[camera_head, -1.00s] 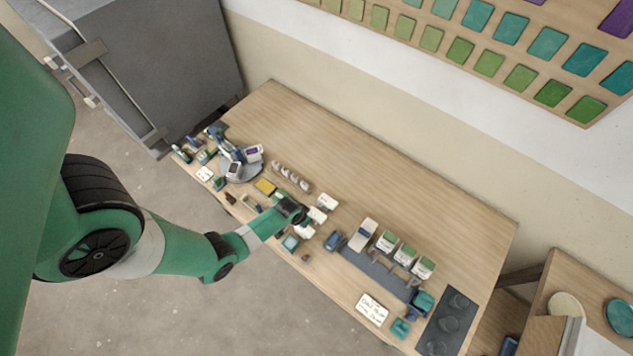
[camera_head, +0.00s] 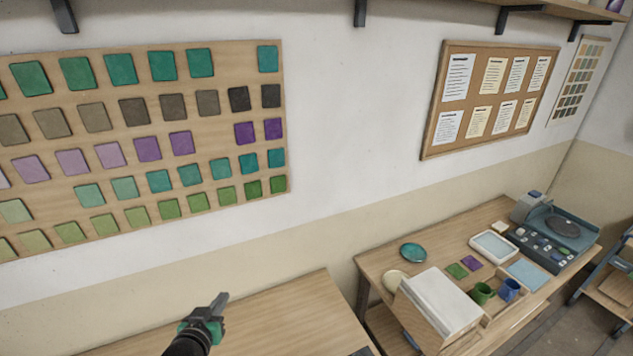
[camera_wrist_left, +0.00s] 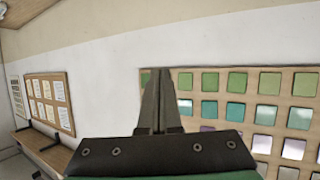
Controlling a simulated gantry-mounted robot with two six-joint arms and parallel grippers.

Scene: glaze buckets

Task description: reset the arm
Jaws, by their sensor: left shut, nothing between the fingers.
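My left gripper (camera_head: 219,303) is at the bottom of the head view, above the bare end of a long wooden table (camera_head: 285,310). Its dark fingers are together and point up and to the right, with nothing held. My right gripper is in neither view.
A side table (camera_head: 385,262) at the right holds a white box (camera_head: 440,302), a green mug (camera_head: 482,293), a blue mug (camera_head: 509,290), trays and a grey device (camera_head: 555,235). The wall has a tile board (camera_head: 110,130) and a corkboard (camera_head: 490,95). Shelf brackets are above.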

